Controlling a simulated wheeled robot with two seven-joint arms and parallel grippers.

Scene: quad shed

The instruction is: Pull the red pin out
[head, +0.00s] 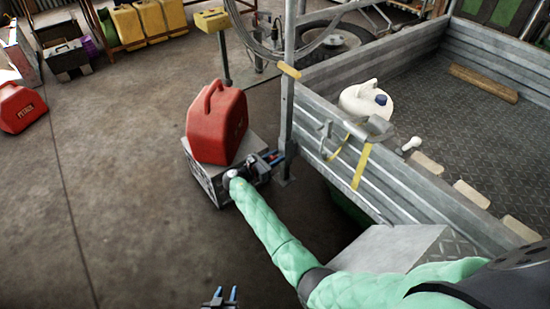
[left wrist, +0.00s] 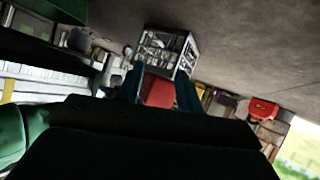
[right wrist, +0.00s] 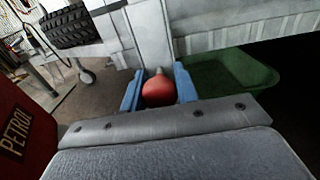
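The red pin shows as a round red knob (right wrist: 158,91) in the right wrist view, in front of a pale metal post (right wrist: 150,35). My right gripper (right wrist: 159,80) has its two blue fingers apart, one on each side of the knob; I cannot tell whether they touch it. In the head view my right gripper (head: 274,158) is beside the post, and the pin is too small to make out there. My left gripper (head: 226,294) is open and empty low in the head view, its blue fingers spread in the left wrist view (left wrist: 160,88).
A red petrol can (head: 217,125) stands on a grey crate (head: 207,180) left of my right gripper. A metal trailer (head: 390,185) with a white jug (head: 362,100) fills the right. A green tub (right wrist: 228,78) is under the trailer.

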